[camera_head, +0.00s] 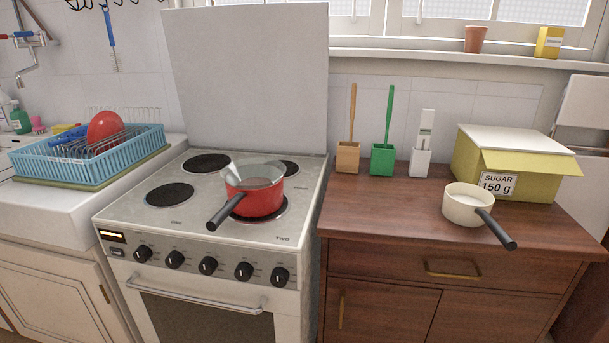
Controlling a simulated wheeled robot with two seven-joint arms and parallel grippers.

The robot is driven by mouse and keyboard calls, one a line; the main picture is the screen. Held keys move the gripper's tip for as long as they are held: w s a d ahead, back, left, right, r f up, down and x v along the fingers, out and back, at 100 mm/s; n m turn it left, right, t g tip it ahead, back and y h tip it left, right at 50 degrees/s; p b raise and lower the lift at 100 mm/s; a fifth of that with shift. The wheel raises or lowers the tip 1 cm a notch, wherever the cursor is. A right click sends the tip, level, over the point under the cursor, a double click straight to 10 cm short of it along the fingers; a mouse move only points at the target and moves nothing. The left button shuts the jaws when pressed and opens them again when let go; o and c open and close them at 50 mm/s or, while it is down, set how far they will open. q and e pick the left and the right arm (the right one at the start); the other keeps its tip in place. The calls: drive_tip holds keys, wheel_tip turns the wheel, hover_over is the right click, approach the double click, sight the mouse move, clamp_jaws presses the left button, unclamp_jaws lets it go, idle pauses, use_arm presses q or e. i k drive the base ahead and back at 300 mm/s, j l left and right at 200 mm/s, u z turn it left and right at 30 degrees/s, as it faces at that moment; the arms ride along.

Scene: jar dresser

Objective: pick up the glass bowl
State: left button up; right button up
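A clear, see-through rounded shape that looks like the glass bowl (264,164) shows at the top of the red saucepan (262,199) on the stove. Its lower part is hidden, and I cannot tell whether it sits in the saucepan or behind it. A pale utensil (231,170) leans up at the saucepan's left rim. The saucepan stands on the front right burner, its black handle pointing to the front left. Neither of my grippers is in view.
The stove (120,212) has several burners; the left ones are bare. A cream saucepan (462,208) and a yellow sugar box (512,165) stand on the wooden dresser (370,215). Utensil holders (382,160) line its back. A blue dish rack (75,165) sits left.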

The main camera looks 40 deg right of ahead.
sight(249, 173)
drive_tip(key=z, duration=0.9)
